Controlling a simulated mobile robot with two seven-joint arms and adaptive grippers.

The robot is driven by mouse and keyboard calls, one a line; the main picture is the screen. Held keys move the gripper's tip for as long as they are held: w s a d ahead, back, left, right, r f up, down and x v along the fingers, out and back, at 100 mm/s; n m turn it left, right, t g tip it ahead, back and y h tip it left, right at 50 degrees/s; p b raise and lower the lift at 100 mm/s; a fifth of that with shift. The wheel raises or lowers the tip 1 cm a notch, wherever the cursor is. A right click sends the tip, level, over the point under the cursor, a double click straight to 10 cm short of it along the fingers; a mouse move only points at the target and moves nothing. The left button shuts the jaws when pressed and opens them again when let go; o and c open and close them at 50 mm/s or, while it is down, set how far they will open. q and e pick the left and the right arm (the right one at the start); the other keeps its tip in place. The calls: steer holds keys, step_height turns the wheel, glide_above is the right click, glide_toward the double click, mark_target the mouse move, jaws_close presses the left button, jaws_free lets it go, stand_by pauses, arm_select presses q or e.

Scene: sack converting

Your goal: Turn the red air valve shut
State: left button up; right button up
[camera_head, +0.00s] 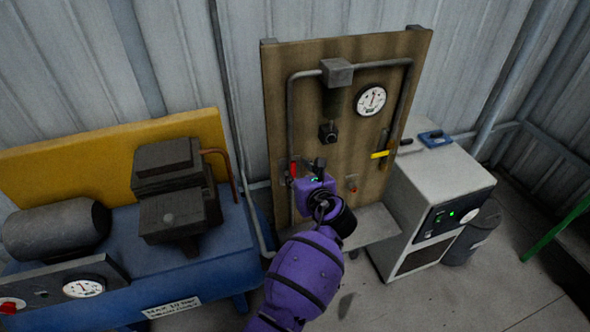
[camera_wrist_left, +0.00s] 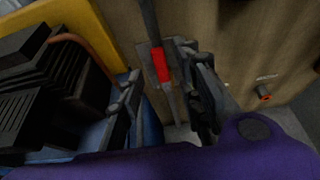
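The red air valve's handle (camera_head: 293,169) is on the grey pipe at the left side of the brown panel. It stands roughly upright, in line with the pipe. In the left wrist view the red handle (camera_wrist_left: 161,65) shows between my left gripper's spread fingers (camera_wrist_left: 157,80), one to each side. The fingers look apart from it; I cannot tell how far ahead of them it lies. In the head view my left gripper (camera_head: 317,167) is just right of the handle, its fingers partly hidden by the purple wrist. My right gripper is not in view.
The brown panel (camera_head: 300,90) carries a pressure gauge (camera_head: 371,100), a yellow handle (camera_head: 381,155) and a small orange-red fitting (camera_head: 352,187). A blue compressor (camera_head: 225,265) stands left. A pale dryer cabinet (camera_head: 440,185) stands right. Open floor (camera_head: 400,305) lies in front.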

mark_target(294, 169)
arm_select(q)
steer(key=x, duration=0.3)
steer(key=shift+s+d+f, duration=0.1)
steer(key=shift+f, duration=0.05)
steer(key=shift+w+a+f, duration=0.1)
steer(key=shift+w+a, duration=0.15)
steer(key=shift+w, duration=0.35)
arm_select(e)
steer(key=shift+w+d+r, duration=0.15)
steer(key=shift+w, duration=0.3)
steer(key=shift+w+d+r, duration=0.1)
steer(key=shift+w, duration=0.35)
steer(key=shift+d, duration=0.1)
arm_select(q)
steer(key=shift+c, duration=0.9)
jaws_close()
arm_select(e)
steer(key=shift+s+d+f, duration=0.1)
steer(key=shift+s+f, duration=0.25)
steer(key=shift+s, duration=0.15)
